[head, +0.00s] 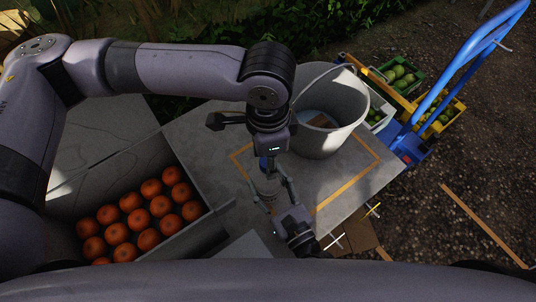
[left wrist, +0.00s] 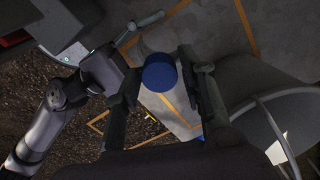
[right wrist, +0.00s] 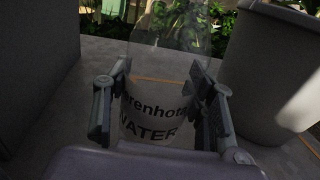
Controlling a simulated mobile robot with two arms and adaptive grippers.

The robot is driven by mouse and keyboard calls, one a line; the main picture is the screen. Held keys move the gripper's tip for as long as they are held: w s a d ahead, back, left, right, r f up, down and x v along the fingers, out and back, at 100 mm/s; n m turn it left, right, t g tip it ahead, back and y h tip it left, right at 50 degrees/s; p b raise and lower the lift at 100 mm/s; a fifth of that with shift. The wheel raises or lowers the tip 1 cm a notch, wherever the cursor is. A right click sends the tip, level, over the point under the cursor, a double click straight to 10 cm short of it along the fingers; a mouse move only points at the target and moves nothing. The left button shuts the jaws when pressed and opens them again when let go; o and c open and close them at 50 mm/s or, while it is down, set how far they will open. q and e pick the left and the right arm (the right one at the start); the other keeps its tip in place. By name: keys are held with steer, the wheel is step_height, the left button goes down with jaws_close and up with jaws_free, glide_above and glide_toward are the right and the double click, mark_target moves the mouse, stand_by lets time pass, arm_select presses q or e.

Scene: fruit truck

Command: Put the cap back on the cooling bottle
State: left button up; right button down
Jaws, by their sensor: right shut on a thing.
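The blue cap (left wrist: 159,72) is between the fingertips of my left gripper (left wrist: 160,78) in the left wrist view. The frames do not show clearly whether both fingers press on it. The head view shows the blue cap (head: 266,163) below my left gripper and above the bottle. My right gripper (right wrist: 162,105) is shut around the clear bottle (right wrist: 155,122), which has dark lettering reading "WATER". The bottle stands upright and its top is out of the right wrist view. In the head view, my right gripper (head: 270,193) reaches up from below. Cap-to-neck contact cannot be told.
A grey bucket (head: 328,145) stands on the grey table (head: 205,125), close right of the grippers. A crate (head: 190,232) of oranges is at the left. A blue hand truck (head: 458,72) and crates of green fruit (head: 404,88) are beyond the bucket.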

arm_select(q)
steer(key=shift+o, duration=1.2)
step_height(320, 180, up, 12)
arm_select(e)
steer(key=c, duration=0.6)
jaws_free()
steer(key=v, duration=1.2)
steer(key=shift+d, duration=0.1)
